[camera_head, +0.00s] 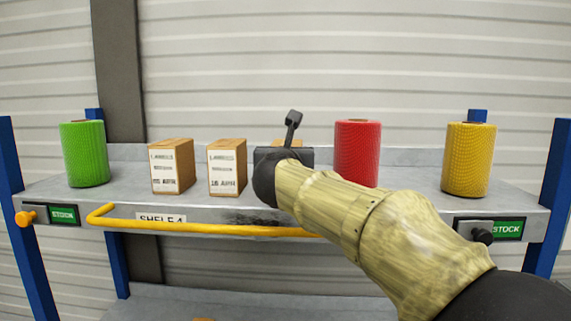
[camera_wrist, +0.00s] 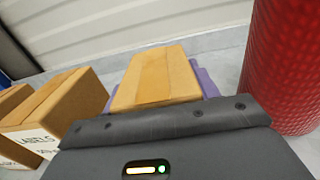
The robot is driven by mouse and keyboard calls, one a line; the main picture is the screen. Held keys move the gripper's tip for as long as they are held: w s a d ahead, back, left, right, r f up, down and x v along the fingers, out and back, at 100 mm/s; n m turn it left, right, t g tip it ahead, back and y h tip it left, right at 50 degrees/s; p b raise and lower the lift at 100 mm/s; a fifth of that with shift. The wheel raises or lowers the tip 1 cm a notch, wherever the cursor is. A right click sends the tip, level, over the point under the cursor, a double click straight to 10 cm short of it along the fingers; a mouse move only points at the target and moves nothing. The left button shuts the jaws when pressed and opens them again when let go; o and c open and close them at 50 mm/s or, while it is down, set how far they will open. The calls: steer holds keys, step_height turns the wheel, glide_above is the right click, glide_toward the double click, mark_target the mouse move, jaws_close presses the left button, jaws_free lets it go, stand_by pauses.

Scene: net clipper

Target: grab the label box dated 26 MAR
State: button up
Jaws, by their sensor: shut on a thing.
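Three brown label boxes stand in a row on the grey shelf. The left box (camera_head: 171,168) and the middle box (camera_head: 227,168) show white labels with dates that seem to end in APR. My gripper (camera_head: 284,156) is at the third box (camera_head: 287,143), between the middle box and the red roll. In the wrist view this third box (camera_wrist: 158,76) sits between the purple fingers, which are shut on it. Its label is hidden, so I cannot read its date. I cannot tell whether it is lifted off the shelf.
A red mesh roll (camera_head: 357,150) stands close on the right of my gripper. A yellow roll (camera_head: 468,160) and a green roll (camera_head: 84,153) stand at the ends of the shelf (camera_head: 130,197). A yellow rail (camera_head: 200,227) runs along the front edge. A wall is behind.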

steer(key=shift+r, duration=0.1)
step_height(320, 180, up, 9)
steer(key=shift+r+p, duration=0.2)
steer(key=shift+p, duration=0.9)
steer(key=shift+r, duration=0.25)
